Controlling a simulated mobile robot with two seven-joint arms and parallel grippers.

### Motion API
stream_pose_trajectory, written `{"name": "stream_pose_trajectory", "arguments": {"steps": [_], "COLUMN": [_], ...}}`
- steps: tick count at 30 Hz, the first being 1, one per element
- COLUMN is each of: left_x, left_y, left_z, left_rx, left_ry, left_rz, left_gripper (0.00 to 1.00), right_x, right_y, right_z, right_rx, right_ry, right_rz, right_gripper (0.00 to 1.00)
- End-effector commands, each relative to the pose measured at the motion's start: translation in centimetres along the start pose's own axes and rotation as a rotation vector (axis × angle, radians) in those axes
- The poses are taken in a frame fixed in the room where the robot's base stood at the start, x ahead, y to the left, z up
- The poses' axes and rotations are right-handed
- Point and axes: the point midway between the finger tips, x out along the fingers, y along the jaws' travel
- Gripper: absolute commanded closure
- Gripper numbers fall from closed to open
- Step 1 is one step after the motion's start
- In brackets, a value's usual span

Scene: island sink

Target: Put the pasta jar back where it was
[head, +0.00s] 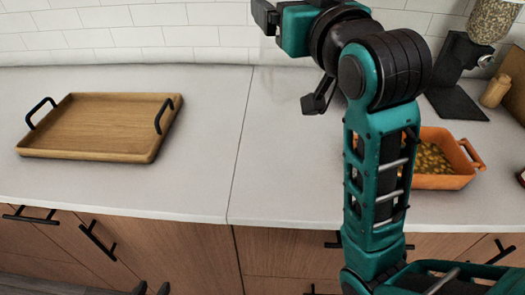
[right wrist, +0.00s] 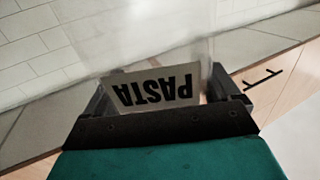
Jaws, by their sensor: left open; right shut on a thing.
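The pasta jar (right wrist: 158,52) is in the right wrist view, a clear container with a pale label reading PASTA, upside down in that picture. My right gripper (right wrist: 162,100) is shut on it, one finger on each side of the label. In the head view the right gripper (head: 265,17) is at the top edge, partly cut off, above the back of the counter; I cannot make out the jar there.
A wooden tray (head: 95,124) with black handles lies on the left of the white counter (head: 210,150). An orange dish (head: 440,182) of food is at the right, partly behind my right arm. A dispenser (head: 490,22) and a small wooden shaker (head: 495,91) stand behind it. The middle counter is clear.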

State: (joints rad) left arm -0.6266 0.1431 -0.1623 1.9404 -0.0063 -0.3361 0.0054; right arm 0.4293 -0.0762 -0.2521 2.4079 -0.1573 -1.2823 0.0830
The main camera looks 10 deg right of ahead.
Motion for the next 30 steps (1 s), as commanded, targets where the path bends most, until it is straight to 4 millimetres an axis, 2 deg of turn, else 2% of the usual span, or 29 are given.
{"name": "stream_pose_trajectory", "arguments": {"steps": [2, 5, 15, 19, 30], "left_x": [0.0, 0.2, 1.6, 2.1, 2.7], "left_y": [0.0, 0.0, 0.1, 0.2, 0.2], "left_z": [0.1, 0.2, 2.3, 3.0, 3.9], "left_rx": [0.000, 0.000, 0.000, 0.000, 0.000], "left_ry": [0.000, 0.000, 0.001, 0.001, 0.000], "left_rz": [0.000, 0.001, 0.001, 0.002, 0.001], "left_gripper": [0.57, 0.57, 0.57, 0.57, 0.57], "right_x": [-0.1, 0.0, -0.1, -0.1, -0.1], "right_y": [-0.1, -0.1, -0.1, -0.1, -0.1], "right_z": [0.0, 1.3, 10.2, 13.2, 17.0], "right_rx": [-0.001, -0.003, -0.002, -0.003, -0.002], "right_ry": [0.003, -0.002, -0.005, -0.003, 0.000], "right_rz": [-0.002, -0.002, -0.003, -0.004, -0.003], "right_gripper": [0.90, 0.90, 0.90, 0.90, 0.90]}}
